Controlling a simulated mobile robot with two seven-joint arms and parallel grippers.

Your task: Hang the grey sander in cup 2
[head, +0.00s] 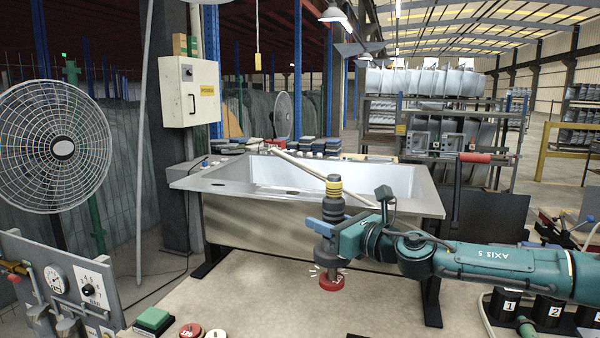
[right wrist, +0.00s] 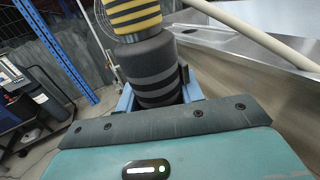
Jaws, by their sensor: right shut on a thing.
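My right gripper (head: 331,223) is shut around a dark grey sander (head: 333,202). The sander is about upright, with a yellow and black band near its top and a red disc (head: 332,283) under it. Small white marks show beside the disc. It is over the workbench; whether the disc touches the bench is unclear. In the right wrist view the sander's grey ribbed body (right wrist: 158,68) sits between the blue fingers (right wrist: 158,97). Cup 2 (head: 552,311) is a black cup at the lower right, well right of the sander. My left gripper is not in view.
Cup 1 (head: 507,303) stands left of cup 2, and another cup is cut off at the right edge. The bench (head: 262,285) is mostly clear. A green block (head: 153,320) and round discs (head: 191,331) lie at its front left. A metal sink (head: 225,178) stands behind.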

